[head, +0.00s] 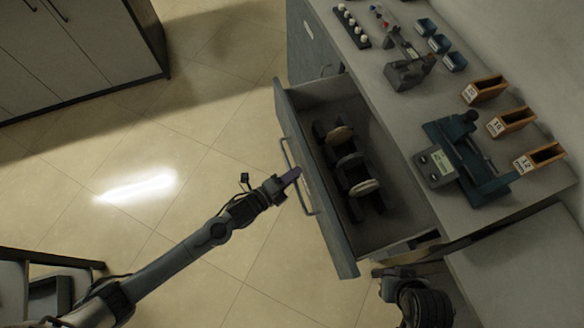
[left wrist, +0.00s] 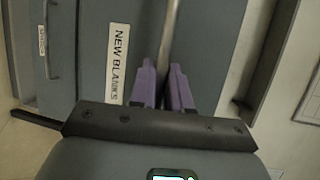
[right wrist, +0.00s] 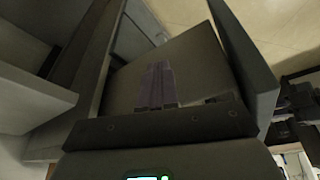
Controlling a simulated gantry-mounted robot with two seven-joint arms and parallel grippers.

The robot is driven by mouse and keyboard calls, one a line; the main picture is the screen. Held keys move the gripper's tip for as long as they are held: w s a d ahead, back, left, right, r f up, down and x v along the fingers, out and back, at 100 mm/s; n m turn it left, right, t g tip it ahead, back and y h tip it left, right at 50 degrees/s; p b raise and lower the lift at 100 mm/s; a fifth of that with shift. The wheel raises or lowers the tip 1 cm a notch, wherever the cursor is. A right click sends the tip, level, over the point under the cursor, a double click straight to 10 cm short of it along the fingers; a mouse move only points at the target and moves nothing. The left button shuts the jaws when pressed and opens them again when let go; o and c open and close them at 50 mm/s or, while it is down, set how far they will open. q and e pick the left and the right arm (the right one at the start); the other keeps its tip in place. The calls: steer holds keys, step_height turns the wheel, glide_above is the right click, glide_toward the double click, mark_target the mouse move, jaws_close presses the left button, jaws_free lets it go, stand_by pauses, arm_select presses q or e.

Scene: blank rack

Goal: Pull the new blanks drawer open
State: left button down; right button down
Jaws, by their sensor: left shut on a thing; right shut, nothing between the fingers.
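The new blanks drawer (head: 322,200) is pulled out from the counter, its inside showing in the head view. It holds a dark rack with several round pale discs (head: 364,187). Its label (left wrist: 117,62) reads NEW BLANKS in the left wrist view. My left gripper (head: 292,176) is shut on the drawer's bar handle (left wrist: 171,30), with its purple fingers on either side of the bar. My right gripper (right wrist: 157,85) is shut and empty. In the head view it is near the drawer's near right side, its fingers hard to see.
The counter carries a dark device with a small display (head: 436,166), a grey machine (head: 408,74), orange holders (head: 486,90) and blue trays (head: 438,43). Another drawer handle (left wrist: 47,40) is beside the drawer front. Open tiled floor (head: 200,170) lies to the left.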

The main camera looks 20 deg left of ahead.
arm_select(q)
steer(key=shift+s+a, duration=0.25)
steer(key=shift+a, duration=0.2)
steer(key=c, duration=1.2)
jaws_free()
steer(key=shift+o, duration=0.2)
steer(key=shift+s, duration=0.1)
steer(key=p+v, duration=0.2)
steer(key=v, duration=0.8)
steer(key=shift+s+a, duration=0.25)
steer(key=shift+s, duration=0.05)
steer(key=shift+r, duration=0.1)
